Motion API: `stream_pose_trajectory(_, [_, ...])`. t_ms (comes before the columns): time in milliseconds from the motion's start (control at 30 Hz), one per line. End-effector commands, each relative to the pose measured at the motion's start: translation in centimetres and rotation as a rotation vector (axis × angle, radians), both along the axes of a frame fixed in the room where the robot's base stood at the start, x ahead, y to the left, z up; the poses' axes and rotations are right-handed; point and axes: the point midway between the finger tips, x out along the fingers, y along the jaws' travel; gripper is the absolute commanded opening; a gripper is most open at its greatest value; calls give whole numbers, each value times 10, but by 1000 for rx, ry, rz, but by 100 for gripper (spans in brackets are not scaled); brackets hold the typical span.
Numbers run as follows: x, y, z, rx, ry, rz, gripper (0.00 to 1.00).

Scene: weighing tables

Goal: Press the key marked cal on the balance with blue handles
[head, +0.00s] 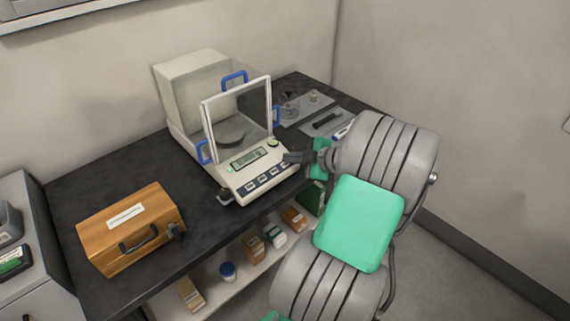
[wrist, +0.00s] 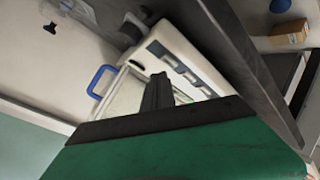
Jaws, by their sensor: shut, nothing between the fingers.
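The balance with blue handles (head: 238,196) stands on the black bench, its weighing chamber framed in clear panels with several blue handles. The key markings are too small to read. My gripper (head: 290,157) is shut and empty, its tip over or beside the right end of the front panel. I cannot tell if it touches. In the wrist view the shut fingers (wrist: 158,88) point at the balance front (wrist: 188,45), and a blue handle (wrist: 98,80) shows to the left.
A wooden case (head: 130,228) with a dark handle sits at the bench's left. Grey trays (head: 308,108) with glassware and small tools lie right of the balance. A shelf below (head: 215,294) holds small boxes and a blue-lidded jar. The bench between case and balance is clear.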

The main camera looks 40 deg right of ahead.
Motion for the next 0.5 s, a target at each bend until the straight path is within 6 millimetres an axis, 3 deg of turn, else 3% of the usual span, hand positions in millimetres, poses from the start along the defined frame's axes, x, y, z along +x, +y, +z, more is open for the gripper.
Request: stream_pose_trajectory(500, [3, 0, -9, 0, 0, 0, 0])
